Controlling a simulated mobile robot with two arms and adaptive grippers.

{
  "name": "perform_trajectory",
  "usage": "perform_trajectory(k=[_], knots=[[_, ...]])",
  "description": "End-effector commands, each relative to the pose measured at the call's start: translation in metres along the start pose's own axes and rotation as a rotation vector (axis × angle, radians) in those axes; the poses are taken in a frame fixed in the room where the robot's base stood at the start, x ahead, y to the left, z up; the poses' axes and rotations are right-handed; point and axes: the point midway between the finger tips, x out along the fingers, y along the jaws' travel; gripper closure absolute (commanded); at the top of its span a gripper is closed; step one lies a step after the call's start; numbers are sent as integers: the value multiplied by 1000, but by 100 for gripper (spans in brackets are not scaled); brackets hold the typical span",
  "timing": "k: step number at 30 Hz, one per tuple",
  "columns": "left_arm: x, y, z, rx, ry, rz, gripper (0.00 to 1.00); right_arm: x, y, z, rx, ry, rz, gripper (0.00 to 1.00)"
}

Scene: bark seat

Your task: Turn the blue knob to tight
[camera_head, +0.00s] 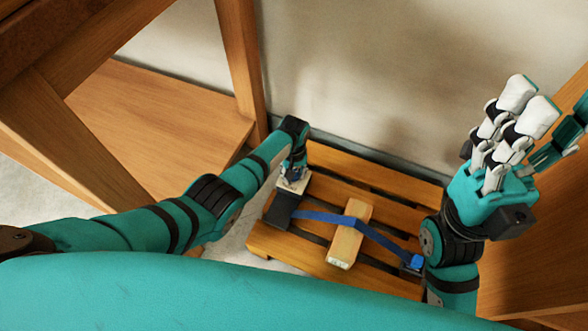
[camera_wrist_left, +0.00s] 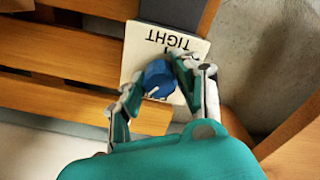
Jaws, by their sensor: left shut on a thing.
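The blue knob (camera_wrist_left: 158,76) sits on a pale plate (camera_wrist_left: 133,60) with the word TIGHT printed upside down in the left wrist view. A short white mark shows on the knob's lower side, away from that word. My left gripper (camera_wrist_left: 155,88) has its fingers on either side of the knob and is shut on it. In the head view my left gripper (camera_head: 294,170) reaches down to the plate (camera_head: 291,184) at the pallet's left end and mostly hides the knob. My right gripper (camera_head: 545,115) is raised at the right, fingers spread and empty.
A slatted wooden pallet (camera_head: 325,160) lies on the floor by the wall. A blue strap (camera_head: 321,217) runs from a dark block (camera_head: 281,210) over a wooden block (camera_head: 347,240) to a blue fitting (camera_head: 416,262). Wooden furniture (camera_head: 150,120) stands left; a wooden panel (camera_head: 545,240) stands right.

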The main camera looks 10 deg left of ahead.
Motion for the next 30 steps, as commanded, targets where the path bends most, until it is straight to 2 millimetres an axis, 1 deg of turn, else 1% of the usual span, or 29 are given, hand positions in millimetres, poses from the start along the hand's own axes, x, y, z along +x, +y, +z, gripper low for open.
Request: perform_trajectory(k=[21,30], knots=[[1,-1,2,678,-7,0,100,-6,0,-6,7,-45,21,51],[1,-1,2,963,-7,1,100,-8,0,-5,8,-61,25,51]])
